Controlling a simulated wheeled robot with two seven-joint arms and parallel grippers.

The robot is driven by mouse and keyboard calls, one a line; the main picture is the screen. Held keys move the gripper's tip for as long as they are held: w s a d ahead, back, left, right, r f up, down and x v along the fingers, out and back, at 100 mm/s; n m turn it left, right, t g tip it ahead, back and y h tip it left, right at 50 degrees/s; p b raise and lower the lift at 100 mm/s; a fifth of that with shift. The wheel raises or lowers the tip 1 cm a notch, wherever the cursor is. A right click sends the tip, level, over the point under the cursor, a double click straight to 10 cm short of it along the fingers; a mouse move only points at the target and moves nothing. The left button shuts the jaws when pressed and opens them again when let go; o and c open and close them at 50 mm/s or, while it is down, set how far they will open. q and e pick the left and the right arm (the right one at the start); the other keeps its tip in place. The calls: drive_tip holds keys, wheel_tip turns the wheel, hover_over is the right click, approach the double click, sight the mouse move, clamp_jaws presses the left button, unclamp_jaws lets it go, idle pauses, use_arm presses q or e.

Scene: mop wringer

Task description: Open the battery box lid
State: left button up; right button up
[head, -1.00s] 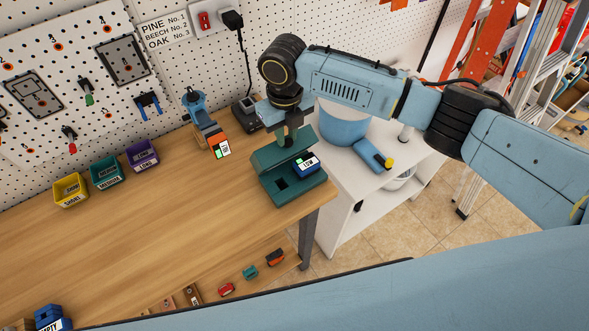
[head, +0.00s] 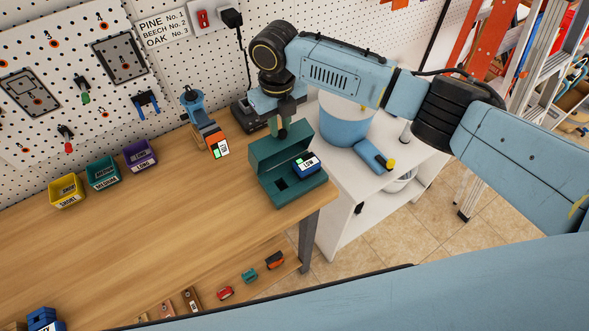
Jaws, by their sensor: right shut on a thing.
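The green battery box (head: 282,192) stands near the right end of the wooden workbench. Its lid (head: 272,151) is raised and tilted up at the back, hinged to the box. A blue battery labelled LOW (head: 305,164) sits at the right part of the box, beside a dark empty slot. My right gripper (head: 281,131) reaches down from above and is shut on the lid at its top edge. The fingertips are partly hidden by the wrist. My left gripper is not in the picture.
A drill (head: 208,130) stands on the bench left of the box, with a charger (head: 250,112) behind. Yellow, teal and purple bins (head: 140,155) line the back. A white cart (head: 345,208) with a blue bucket (head: 342,126) stands right. The bench middle is clear.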

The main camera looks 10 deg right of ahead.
drive_tip(key=shift+w, duration=0.1)
drive_tip(key=shift+w+a+f+b, duration=0.1)
drive_tip(key=shift+w+a+b, duration=0.2)
drive_tip(key=shift+w+b, duration=0.45)
drive_tip(key=shift+w+a+b, duration=0.15)
drive_tip(key=shift+w+b, duration=0.3)
drive_tip(key=shift+b, duration=0.1)
drive_tip(key=b, duration=0.1)
drive_tip(key=w+b, duration=0.1)
drive_tip(key=w+a+b, duration=0.1)
drive_tip(key=shift+w+f, duration=0.25)
drive_tip(key=shift+f, duration=0.1)
